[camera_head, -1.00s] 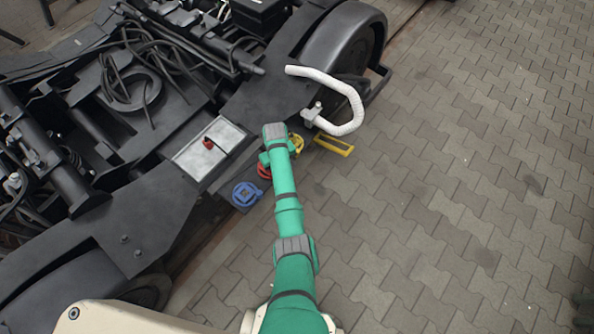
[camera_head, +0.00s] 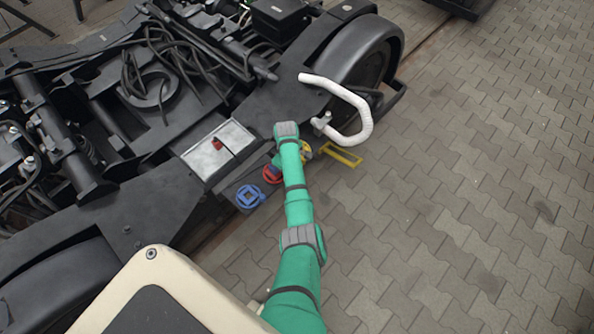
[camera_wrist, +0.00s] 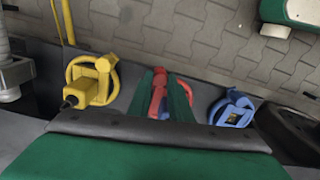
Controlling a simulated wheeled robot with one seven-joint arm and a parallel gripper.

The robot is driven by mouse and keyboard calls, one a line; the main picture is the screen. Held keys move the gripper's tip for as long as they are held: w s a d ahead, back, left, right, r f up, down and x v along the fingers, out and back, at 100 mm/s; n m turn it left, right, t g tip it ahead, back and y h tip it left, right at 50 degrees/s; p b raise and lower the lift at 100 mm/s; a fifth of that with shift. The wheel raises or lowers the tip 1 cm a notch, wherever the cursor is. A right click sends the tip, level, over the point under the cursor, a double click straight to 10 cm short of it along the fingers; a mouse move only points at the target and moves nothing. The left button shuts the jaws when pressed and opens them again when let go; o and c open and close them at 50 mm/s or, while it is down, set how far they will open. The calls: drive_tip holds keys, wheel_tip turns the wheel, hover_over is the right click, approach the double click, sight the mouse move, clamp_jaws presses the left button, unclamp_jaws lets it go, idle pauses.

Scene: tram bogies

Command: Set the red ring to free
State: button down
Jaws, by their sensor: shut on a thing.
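The red ring (camera_wrist: 184,84) sits between the yellow ring and the blue ring on the side of the bogie. In the head view the red ring (camera_head: 271,174) shows partly behind my arm. In the wrist view my gripper (camera_wrist: 160,88) is shut on the red handle in the middle of the red ring, with its green fingers on either side. The fingers hide part of the ring and handle. The yellow ring (camera_wrist: 92,84) with its yellow handle is on the left. The blue ring (camera_wrist: 231,108) with its blue handle is on the right.
A white curved hose (camera_head: 362,112) and a yellow frame (camera_head: 341,158) stand out to the right of the valves. A grey panel with a small red switch (camera_head: 217,144) lies on the bogie (camera_head: 160,205). The paved floor (camera_head: 460,200) on the right is clear.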

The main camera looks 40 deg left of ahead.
drive_tip(key=shift+a, duration=0.15)
idle(0.3)
drive_tip(key=c, duration=1.6)
unclamp_jaws()
wheel_tip(320, 180, up, 11)
drive_tip(key=shift+f, duration=0.1)
